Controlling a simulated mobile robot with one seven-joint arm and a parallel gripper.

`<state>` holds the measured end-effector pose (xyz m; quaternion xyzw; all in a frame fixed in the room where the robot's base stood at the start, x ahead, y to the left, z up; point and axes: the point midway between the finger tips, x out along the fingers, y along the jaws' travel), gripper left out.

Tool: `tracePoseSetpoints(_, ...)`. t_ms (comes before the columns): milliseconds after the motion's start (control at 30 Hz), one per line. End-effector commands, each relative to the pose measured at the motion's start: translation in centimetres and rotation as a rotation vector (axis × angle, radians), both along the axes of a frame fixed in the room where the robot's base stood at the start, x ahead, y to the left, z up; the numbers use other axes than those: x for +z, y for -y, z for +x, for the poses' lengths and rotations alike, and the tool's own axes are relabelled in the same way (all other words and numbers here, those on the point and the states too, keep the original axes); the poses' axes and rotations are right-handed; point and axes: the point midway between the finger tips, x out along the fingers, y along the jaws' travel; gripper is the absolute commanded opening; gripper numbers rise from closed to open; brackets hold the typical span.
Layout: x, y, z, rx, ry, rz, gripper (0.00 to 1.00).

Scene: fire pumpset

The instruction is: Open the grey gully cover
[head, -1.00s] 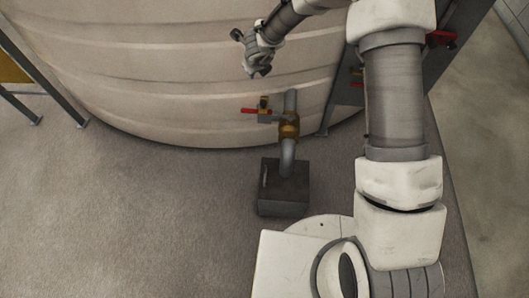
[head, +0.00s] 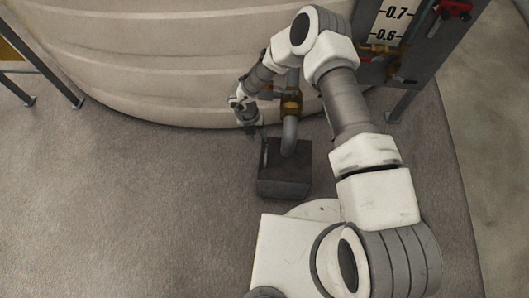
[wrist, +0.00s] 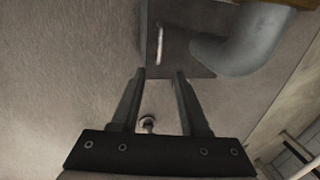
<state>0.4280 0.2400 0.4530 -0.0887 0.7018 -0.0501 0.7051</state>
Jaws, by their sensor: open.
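The grey gully cover (head: 296,160) is the dark top of a low box on the floor, just in front of the tank. A grey pipe bends down onto it. A thin upright handle (head: 264,152) shows at its left side; in the wrist view this pale handle (wrist: 159,45) lies just beyond my fingertips. My gripper (head: 252,133) is just left of and behind the box in the head view. In the wrist view my gripper (wrist: 160,73) is open and empty, its two fingers either side of the handle's line. Whether it touches the cover I cannot tell.
The large beige tank (head: 150,70) stands close behind. A brass valve (head: 291,103) sits on the pipe (head: 289,135) above the box. A level gauge (head: 392,22) and red-handled valve (head: 455,8) are at upper right. The floor left of the box is clear.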

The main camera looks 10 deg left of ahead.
Motion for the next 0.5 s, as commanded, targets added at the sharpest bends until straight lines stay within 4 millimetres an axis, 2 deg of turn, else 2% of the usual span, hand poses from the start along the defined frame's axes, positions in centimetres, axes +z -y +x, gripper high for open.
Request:
tracePoseSetpoints(33,-1.6,0.3,-0.1,0.000,-0.002,-0.001,0.45)
tracePoseSetpoints(200,-5.3,1.0,0.0,0.000,-0.001,0.000,0.45)
tracePoseSetpoints(500,-10.6,2.1,0.1,0.001,0.001,0.000,0.45)
